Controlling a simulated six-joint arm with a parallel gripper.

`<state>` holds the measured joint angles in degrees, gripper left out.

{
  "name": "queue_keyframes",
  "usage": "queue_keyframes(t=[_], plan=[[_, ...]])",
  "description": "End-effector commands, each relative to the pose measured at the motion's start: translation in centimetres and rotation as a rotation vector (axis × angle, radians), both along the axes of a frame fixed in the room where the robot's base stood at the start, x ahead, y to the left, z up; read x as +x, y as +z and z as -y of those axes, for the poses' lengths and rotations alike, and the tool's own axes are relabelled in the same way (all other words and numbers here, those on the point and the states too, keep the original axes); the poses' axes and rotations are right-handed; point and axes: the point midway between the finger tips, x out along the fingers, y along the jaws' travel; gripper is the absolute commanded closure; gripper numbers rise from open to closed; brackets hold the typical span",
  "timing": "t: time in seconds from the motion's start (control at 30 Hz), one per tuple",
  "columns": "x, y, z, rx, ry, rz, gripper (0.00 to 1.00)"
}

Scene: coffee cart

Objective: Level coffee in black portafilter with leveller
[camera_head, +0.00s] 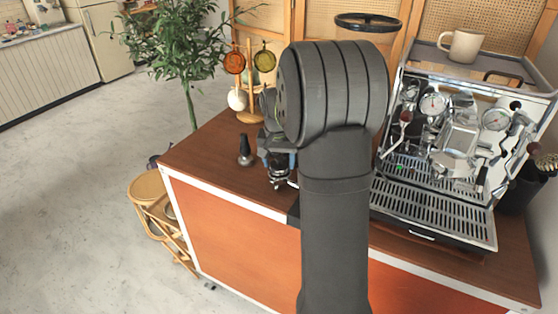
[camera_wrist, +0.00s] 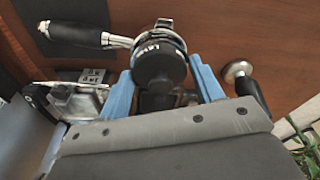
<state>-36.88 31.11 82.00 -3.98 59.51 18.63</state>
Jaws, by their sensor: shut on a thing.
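The black leveller (camera_wrist: 158,66), with pale lettering on its side, is between the blue fingers of my gripper (camera_wrist: 163,80) in the wrist view. My gripper is shut on it. The leveller sits over the metal ring of the portafilter (camera_wrist: 168,25), and its body hides most of the basket and any coffee inside. I cannot tell how deep it sits. My arm hides much there.
A dark-handled tool (camera_head: 245,152) stands just left of my gripper; a similar tool with a metal knob (camera_wrist: 238,70) shows in the wrist view. A wooden cup stand (camera_head: 250,85) is behind. The espresso machine (camera_head: 450,150), with a mug (camera_head: 464,46) on top, fills the right.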

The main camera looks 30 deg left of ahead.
Motion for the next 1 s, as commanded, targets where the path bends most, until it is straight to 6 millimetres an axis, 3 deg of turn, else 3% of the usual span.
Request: queue_keyframes(t=[1.0], plan=[[0.02,-0.86,0.0,0.0,0.0,0.001,0.67]])
